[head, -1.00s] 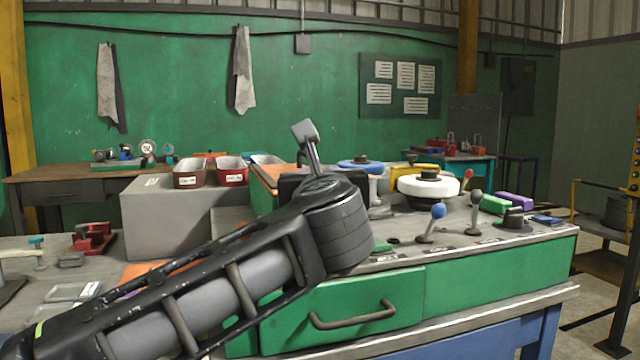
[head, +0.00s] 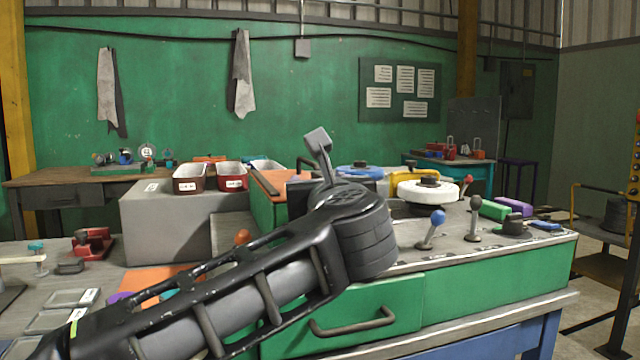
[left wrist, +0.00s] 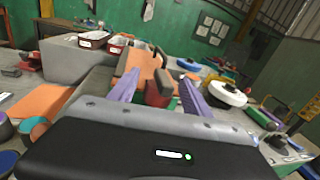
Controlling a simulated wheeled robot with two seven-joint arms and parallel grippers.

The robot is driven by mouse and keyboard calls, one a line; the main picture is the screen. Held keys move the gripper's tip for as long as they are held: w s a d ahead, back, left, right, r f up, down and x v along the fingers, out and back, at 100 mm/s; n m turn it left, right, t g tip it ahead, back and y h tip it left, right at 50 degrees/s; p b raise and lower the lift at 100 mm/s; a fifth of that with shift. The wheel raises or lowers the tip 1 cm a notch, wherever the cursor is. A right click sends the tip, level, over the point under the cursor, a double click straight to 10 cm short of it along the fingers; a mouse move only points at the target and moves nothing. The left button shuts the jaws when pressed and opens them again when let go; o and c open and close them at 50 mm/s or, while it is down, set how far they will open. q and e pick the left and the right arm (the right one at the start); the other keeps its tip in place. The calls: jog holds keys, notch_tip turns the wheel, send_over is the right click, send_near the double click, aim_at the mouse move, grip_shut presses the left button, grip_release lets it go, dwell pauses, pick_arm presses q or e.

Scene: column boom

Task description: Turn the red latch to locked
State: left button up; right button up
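In the left wrist view, a red part (left wrist: 157,94) with a dark grey bar above it lies between my fingers; it may be the red latch, but its setting cannot be read. My left gripper (left wrist: 159,79) is open, with one purple finger on each side of the red part. I cannot tell whether either finger touches it. In the head view my left arm comes in from the left and its wrist hides the fingers and this part of the bench. My right gripper is not in view.
A green drawer (head: 345,318) fronts the bench.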

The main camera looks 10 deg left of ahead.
pick_arm(q)
jog(key=shift+s, duration=0.1)
jog(key=v, duration=0.7)
jog(key=shift+s, duration=0.3)
jog(key=shift+d, duration=0.1)
